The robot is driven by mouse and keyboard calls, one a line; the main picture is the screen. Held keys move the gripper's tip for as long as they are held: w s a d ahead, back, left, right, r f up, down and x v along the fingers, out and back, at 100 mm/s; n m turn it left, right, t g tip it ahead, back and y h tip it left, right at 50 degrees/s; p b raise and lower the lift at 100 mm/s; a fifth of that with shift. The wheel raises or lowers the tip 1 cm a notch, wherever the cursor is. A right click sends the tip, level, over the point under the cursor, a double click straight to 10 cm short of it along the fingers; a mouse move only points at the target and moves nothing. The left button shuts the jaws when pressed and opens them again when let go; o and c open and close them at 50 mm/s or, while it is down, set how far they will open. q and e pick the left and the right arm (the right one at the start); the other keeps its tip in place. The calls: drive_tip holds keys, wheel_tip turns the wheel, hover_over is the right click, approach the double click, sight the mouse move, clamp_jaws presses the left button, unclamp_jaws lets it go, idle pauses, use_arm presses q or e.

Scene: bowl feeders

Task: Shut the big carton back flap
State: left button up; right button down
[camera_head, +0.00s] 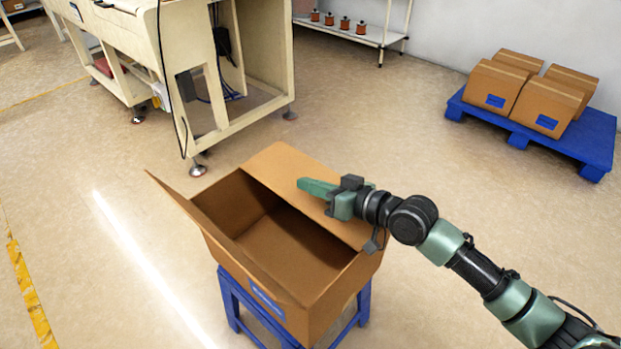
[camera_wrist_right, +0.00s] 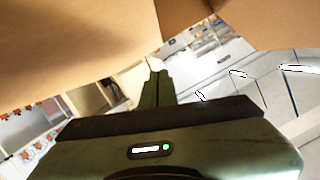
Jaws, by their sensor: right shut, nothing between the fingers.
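The big open carton (camera_head: 262,262) stands on a blue stool. Its back flap (camera_head: 285,167) slopes over the back right part of the opening, and the dark inside shows in front of it. The left flap (camera_head: 178,200) stands up and leans outward. My right gripper (camera_head: 303,185) is shut and empty over the back flap, its tip pointing left; whether it touches the flap I cannot tell. In the right wrist view the shut fingers (camera_wrist_right: 152,72) show below a close brown cardboard panel (camera_wrist_right: 75,45), with another at upper right. My left gripper is out of view.
The blue stool (camera_head: 232,298) holds the carton off the floor. A cream machine frame (camera_head: 270,75) stands behind. A blue pallet (camera_head: 570,140) with several small cartons is at the back right, and a shelf (camera_head: 365,34) with several copper-coloured spools is at the back. Open floor surrounds the stool.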

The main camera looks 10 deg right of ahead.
drive_tip(key=shift+a+f, duration=0.1)
drive_tip(key=shift+f, duration=0.2)
idle(0.4)
